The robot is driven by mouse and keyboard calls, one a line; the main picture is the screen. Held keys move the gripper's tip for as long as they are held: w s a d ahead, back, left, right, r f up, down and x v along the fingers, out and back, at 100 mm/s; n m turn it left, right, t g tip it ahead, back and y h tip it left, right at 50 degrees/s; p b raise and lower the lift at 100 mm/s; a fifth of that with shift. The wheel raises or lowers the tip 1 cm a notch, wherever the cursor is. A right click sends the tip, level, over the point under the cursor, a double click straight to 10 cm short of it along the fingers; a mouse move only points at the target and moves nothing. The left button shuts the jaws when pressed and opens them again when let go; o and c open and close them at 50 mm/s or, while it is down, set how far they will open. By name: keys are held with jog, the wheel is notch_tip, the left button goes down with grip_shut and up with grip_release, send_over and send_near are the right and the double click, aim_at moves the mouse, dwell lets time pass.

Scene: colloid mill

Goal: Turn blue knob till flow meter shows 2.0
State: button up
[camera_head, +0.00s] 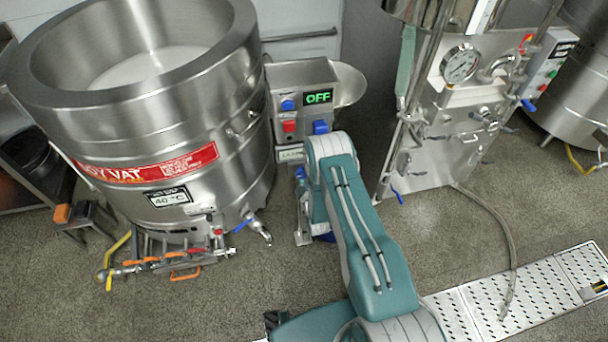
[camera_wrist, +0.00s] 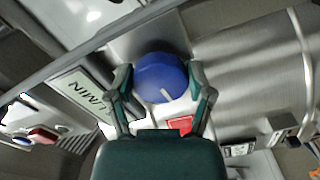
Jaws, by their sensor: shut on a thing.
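The blue knob (camera_wrist: 160,76) with a pale pointer mark fills the space between my fingers in the wrist view. My gripper (camera_wrist: 161,84) is shut on it, one finger on each side. A plate with lettering that looks like L/MIN (camera_wrist: 82,95) lies left of the knob. In the head view, a steel control box (camera_head: 287,76) carries a display (camera_head: 318,97) reading OFF in green. No 2.0 reading shows. My arm covers part of the area below the box, and my gripper is not clearly visible there.
A large steel vat (camera_head: 225,95) stands left of the box, with pipes and valves (camera_head: 170,262) at its base. A steel machine with a round dial gauge (camera_head: 460,64) stands to the right. A hose (camera_head: 500,225) and a perforated floor grate (camera_head: 515,298) lie on the right.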

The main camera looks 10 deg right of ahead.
jog(key=shift+a+f+n, duration=0.1)
jog(key=shift+a+n, duration=0.05)
jog(key=shift+n, duration=1.15)
jog(key=o, duration=1)
jog(key=shift+f, duration=0.1)
jog(key=shift+o, duration=0.6)
jog(key=shift+s, duration=0.15)
jog(key=s, duration=1.1)
jog(key=shift+s, duration=0.35)
